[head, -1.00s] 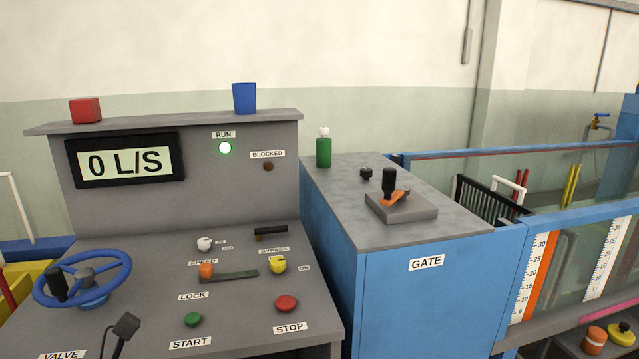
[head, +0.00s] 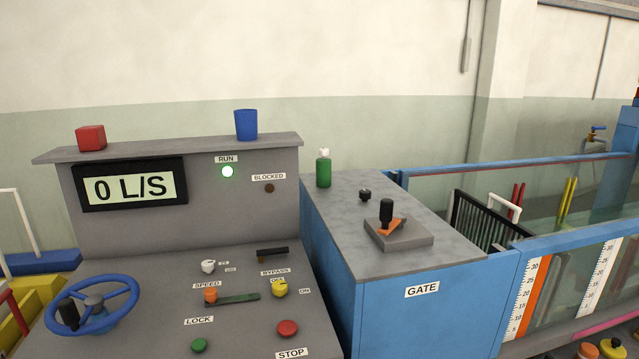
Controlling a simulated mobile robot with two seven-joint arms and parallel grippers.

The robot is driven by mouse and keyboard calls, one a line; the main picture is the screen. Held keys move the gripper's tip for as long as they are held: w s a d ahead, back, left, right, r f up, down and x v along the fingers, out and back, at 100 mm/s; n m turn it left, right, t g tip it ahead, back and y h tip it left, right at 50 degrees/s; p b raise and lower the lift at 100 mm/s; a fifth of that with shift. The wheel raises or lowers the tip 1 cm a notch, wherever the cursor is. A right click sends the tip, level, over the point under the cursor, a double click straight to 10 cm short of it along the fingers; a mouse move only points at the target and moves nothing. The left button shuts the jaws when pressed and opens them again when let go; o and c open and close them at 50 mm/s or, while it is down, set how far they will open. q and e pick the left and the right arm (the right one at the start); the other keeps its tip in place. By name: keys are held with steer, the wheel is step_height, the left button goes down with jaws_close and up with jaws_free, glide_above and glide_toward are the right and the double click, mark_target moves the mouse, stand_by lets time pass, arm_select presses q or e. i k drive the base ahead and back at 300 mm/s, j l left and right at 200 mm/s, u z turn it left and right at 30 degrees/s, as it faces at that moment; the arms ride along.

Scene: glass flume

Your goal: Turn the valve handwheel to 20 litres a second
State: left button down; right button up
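The blue valve handwheel (head: 93,308) with a black knob (head: 68,312) is at the lower left of the grey console, its knob on the left side. The flow display (head: 129,184) above it reads 0 L/S. The green RUN lamp (head: 228,172) is lit, and the BLOCKED lamp (head: 269,188) is dark. Neither of my grippers shows in the head view. Nothing visible touches the wheel.
A red block (head: 90,138) and blue cup (head: 246,125) stand on the console shelf. The GATE cabinet (head: 420,300) stands to the right.

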mark_target(75, 326)
steer(key=u, duration=1.4)
